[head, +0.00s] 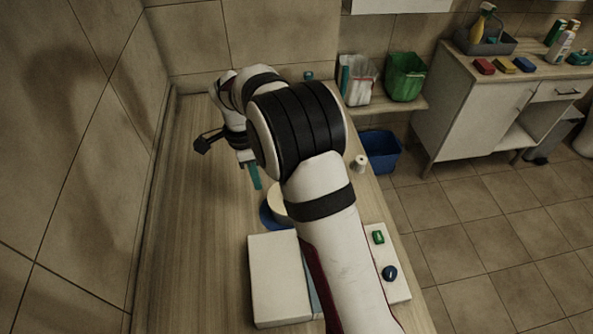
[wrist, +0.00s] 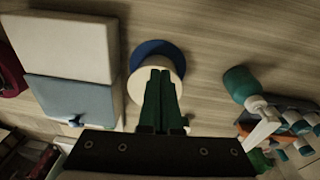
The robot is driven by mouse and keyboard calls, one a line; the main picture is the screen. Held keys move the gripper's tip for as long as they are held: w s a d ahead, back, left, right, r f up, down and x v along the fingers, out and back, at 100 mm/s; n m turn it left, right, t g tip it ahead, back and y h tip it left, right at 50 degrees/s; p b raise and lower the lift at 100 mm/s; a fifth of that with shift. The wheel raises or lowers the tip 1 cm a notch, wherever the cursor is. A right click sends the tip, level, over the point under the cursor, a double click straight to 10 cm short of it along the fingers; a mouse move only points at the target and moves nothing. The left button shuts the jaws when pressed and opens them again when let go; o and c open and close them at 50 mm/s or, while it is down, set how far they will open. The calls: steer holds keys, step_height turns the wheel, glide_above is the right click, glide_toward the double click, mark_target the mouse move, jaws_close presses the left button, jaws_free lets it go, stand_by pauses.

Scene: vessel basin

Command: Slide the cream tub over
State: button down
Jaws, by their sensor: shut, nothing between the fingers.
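The cream tub (head: 278,201) stands on the wooden counter, partly hidden behind my arm in the head view. It also shows in the wrist view (wrist: 136,84) as a round cream shape, partly covered by my fingers. A blue disc (head: 267,217) lies at its edge and shows beyond it in the wrist view (wrist: 153,46). I cannot tell whether the tub rests partly on the disc. My gripper (head: 257,186) is shut and empty, its green fingers (wrist: 160,72) pointing down near the tub. Whether they touch it is unclear.
A pale block (head: 275,285) lies close to the disc. A small white item (head: 360,163) stands near the counter's right edge. The counter's left side is clear beside the tiled wall.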

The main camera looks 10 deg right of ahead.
steer(key=a+f+h, duration=0.1)
steer(key=a+f, duration=0.1)
steer(key=a, duration=0.3)
steer(key=shift+t, duration=0.4)
steer(key=d, duration=1.1)
steer(key=shift+d+f, duration=0.2)
steer(key=shift+d, duration=0.05)
steer(key=shift+f, duration=0.65)
steer(key=shift+a, duration=0.15)
